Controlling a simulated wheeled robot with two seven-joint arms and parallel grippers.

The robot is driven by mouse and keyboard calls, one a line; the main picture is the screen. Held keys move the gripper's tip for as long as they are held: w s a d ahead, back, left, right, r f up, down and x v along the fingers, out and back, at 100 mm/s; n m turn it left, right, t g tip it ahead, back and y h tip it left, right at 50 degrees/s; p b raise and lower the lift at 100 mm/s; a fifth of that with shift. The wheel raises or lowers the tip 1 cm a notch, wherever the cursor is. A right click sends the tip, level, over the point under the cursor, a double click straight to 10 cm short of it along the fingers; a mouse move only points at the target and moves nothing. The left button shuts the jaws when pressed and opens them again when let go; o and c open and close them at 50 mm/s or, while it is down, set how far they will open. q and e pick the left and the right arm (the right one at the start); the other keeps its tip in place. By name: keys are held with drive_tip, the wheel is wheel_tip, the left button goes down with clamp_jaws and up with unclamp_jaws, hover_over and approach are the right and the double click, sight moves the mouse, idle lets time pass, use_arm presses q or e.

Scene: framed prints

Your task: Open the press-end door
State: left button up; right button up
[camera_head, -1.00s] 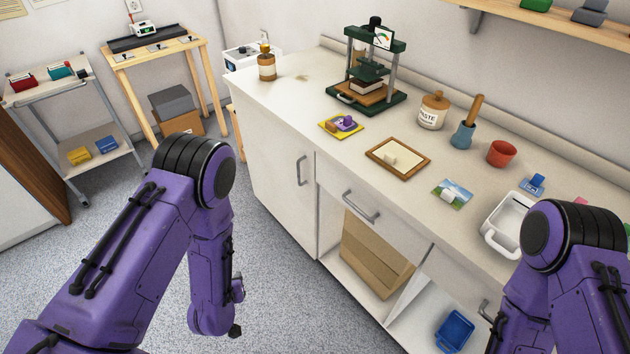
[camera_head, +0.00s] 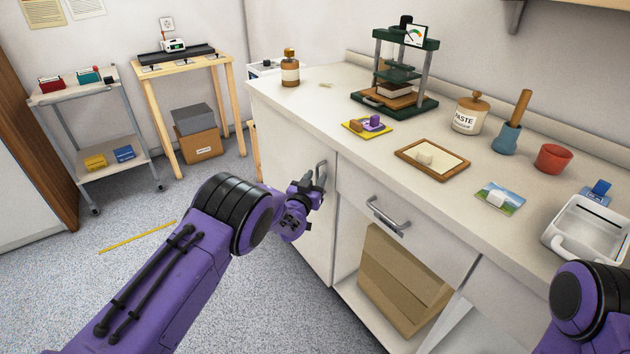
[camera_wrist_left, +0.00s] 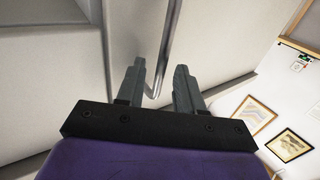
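The press-end door (camera_head: 293,233) is the white cabinet door under the press end of the counter, and it is shut. Its grey vertical handle (camera_head: 320,178) is near the door's right edge. My left gripper (camera_head: 308,184) is at the handle in the head view.
A drawer with a handle (camera_head: 388,215) is right of the door, above an open bay with a cardboard box (camera_head: 398,285). The green press (camera_head: 397,75) stands on the counter.

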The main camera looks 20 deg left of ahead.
use_arm(q)
drive_tip(key=shift+w, duration=0.2)
clamp_jaws()
idle(1.4)
